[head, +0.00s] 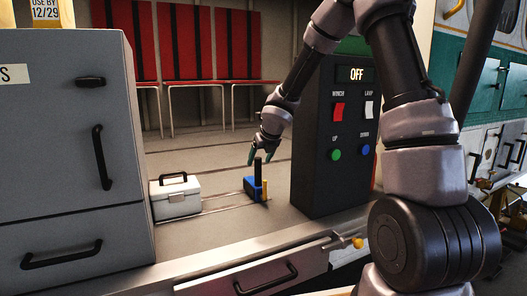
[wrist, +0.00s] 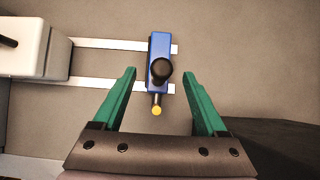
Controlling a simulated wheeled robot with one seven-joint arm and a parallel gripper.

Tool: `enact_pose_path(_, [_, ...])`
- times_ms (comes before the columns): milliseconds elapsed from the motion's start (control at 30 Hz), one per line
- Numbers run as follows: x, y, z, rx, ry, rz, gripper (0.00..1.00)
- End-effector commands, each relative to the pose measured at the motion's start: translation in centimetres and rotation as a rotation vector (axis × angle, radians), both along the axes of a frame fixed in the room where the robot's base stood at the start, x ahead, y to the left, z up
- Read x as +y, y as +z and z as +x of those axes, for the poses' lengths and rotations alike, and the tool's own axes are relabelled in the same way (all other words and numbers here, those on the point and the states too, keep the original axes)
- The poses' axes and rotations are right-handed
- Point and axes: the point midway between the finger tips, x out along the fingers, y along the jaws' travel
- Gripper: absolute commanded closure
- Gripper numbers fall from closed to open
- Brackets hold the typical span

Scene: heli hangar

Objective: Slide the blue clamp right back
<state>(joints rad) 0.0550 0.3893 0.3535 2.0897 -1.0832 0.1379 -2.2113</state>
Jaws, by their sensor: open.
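The blue clamp (head: 251,186) sits on two pale rails (head: 214,206) on the floor of the bay, at their right end. It has an upright black knob and a yellow-tipped pin. In the wrist view the clamp (wrist: 159,47) lies across both rails (wrist: 105,82), with the black knob (wrist: 161,70) and yellow tip (wrist: 156,111) toward me. My gripper (head: 263,156) is above the clamp in the head view. In the wrist view my gripper (wrist: 160,73) is open, its green fingers apart on either side of the knob, and holds nothing. I cannot tell how high the fingertips are above the knob.
A white case (head: 175,197) with a black handle stands at the left end of the rails. A dark control box (head: 338,140) with switches and buttons stands to the right. A grey drawer cabinet (head: 70,150) is at far left. Red seats (head: 215,45) are behind.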

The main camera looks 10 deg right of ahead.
Motion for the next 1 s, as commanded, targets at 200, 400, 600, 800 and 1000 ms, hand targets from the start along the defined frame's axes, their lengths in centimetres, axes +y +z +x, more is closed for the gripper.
enact_pose_path(200, [-0.4, 1.5, -0.9, -0.002, -0.003, 0.001, 0.25])
enact_pose_path(400, [-0.7, 2.8, -1.8, -0.001, -0.004, 0.0, 0.25])
enact_pose_path(600, [-0.9, 4.0, -2.7, -0.001, -0.002, 0.001, 0.25])
enact_pose_path(800, [-0.9, 4.4, -3.1, 0.0, 0.001, -0.001, 0.25])
enact_pose_path(1000, [-0.9, 4.4, -3.1, 0.0, 0.001, -0.001, 0.25])
